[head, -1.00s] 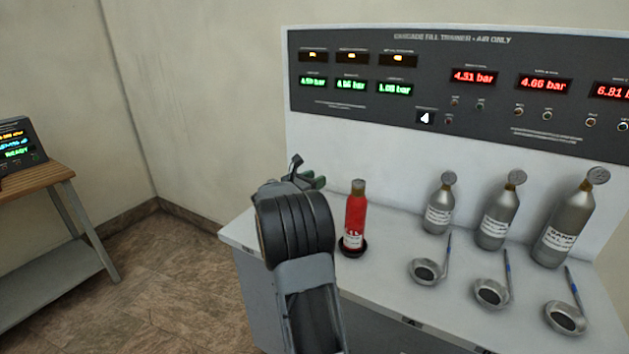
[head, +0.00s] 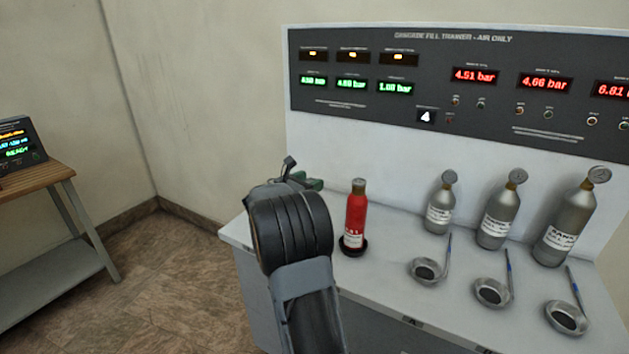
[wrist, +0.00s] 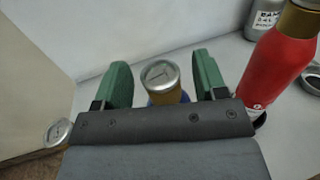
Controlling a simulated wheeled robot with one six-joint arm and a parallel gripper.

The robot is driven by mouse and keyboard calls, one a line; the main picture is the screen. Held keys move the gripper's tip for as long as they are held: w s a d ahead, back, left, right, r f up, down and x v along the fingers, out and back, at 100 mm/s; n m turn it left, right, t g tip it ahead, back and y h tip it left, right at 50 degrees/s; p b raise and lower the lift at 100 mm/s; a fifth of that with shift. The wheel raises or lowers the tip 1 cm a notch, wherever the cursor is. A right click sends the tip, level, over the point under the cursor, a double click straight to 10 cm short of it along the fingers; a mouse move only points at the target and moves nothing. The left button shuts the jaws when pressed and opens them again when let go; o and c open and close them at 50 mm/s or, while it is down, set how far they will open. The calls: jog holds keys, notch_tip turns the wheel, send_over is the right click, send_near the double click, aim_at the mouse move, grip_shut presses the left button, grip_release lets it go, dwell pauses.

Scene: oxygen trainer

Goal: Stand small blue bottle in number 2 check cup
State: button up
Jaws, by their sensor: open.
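The small blue bottle shows in the wrist view as a round silver cap (wrist: 160,74), a gold neck and a bit of blue body (wrist: 166,98). It is between the green fingers of my gripper (wrist: 163,82), which are open with gaps on both sides. My arm hides this bottle in the head view, where only part of my gripper (head: 308,182) shows. Three metal cups with upright handles stand on the bench: a left one (head: 416,276), a middle one (head: 480,299) and a right one (head: 552,323). I cannot read a number on them.
A red bottle (head: 356,217) stands in a dark round holder just right of my gripper. Three grey gauge-topped cylinders (head: 497,220) stand behind the cups. Another silver cap (wrist: 57,132) shows at lower left in the wrist view. The bench's left edge is close to my arm.

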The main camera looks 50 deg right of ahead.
jog(key=a, duration=0.9)
jog(key=s+a+f+m+t+y, duration=0.1)
jog(key=s+a+f+m+y, duration=0.2)
jog(key=a, duration=0.6)
jog(key=s+a+f+m+t+y, duration=0.1)
jog(key=s+a+f+m+y, duration=0.3)
jog(key=s+a+m+y, duration=0.4)
jog(key=s+a+f+m+t+y, duration=0.1)
jog(key=s+a+f+m+y, duration=0.2)
jog(key=a, duration=0.9)
jog(key=s+m+y, duration=0.3)
jog(key=y, duration=0.1)
jog(key=shift+a+f+m+t+b, duration=0.15)
jog(key=shift+m+t+b, duration=0.15)
jog(key=shift+m, duration=0.1)
notch_tip(320, 180, up, 6)
jog(key=p, duration=0.5)
